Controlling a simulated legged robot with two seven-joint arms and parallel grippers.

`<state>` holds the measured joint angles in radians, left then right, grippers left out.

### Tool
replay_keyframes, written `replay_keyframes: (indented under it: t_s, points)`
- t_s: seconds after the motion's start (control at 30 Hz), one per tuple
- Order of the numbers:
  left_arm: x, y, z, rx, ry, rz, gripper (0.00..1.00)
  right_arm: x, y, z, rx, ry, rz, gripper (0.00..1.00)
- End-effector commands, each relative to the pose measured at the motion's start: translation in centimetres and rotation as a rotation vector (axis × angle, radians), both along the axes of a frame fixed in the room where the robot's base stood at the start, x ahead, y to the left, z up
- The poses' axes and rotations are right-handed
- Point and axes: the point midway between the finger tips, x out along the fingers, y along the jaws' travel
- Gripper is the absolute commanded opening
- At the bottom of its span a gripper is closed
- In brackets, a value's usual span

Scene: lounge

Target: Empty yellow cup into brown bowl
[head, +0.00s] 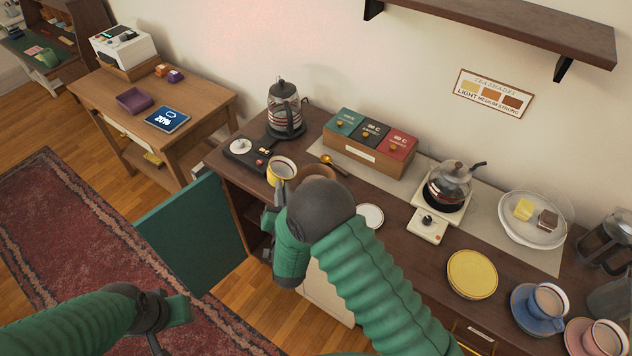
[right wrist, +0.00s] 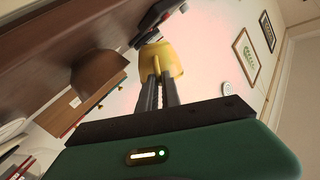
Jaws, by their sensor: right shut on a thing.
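The yellow cup (head: 274,178) is held at the left end of the counter, its pale rim facing up. My right gripper (head: 279,193) is shut on it; in the right wrist view the two fingers (right wrist: 159,82) meet the cup (right wrist: 170,58). The cup's contents cannot be made out. The brown bowl (head: 322,170) is just right of the cup, apart from it and partly hidden by my right arm. The bowl also shows in the right wrist view (right wrist: 97,72). My left gripper (head: 172,312) is low at the left, away from the counter; its jaws are unclear.
A green cabinet door (head: 195,235) stands open below.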

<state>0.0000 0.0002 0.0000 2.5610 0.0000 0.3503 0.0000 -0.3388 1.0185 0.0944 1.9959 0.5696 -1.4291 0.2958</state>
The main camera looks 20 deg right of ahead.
Motion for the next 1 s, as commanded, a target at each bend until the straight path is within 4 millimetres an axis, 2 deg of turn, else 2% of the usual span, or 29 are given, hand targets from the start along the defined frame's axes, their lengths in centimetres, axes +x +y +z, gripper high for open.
replay_keyframes:
  t_s: [0.03, 0.1, 0.3, 0.57, 0.9, 1.0]
  points:
    - [0.0, 0.0, -0.5, 0.0, -0.001, 0.0, 0.36, 0.2, 1.2, -0.3, -0.062, 0.008, 0.007, 0.0]
    - [0.1, 0.0, -1.6, 0.0, -0.002, 0.0, 0.36, 0.3, 1.5, -1.9, -0.121, 0.024, 0.003, 0.0]
    - [0.1, 0.0, -3.6, 0.0, -0.001, 0.0, 0.36, 0.6, 2.7, -4.4, -0.243, 0.049, 0.002, 0.0]
    - [0.1, 0.0, -3.1, 0.0, -0.002, 0.0, 0.36, 0.9, 4.1, -4.0, -0.41, 0.086, 0.0, 0.0]
    - [0.1, 0.0, 0.3, 0.0, -0.002, 0.0, 0.36, 0.9, 4.2, 0.5, -0.42, 0.089, 0.0, 0.0]
    - [0.1, 0.0, 0.6, 0.0, -0.002, 0.0, 0.36, 0.9, 4.2, 1.0, -0.42, 0.089, 0.0, 0.0]
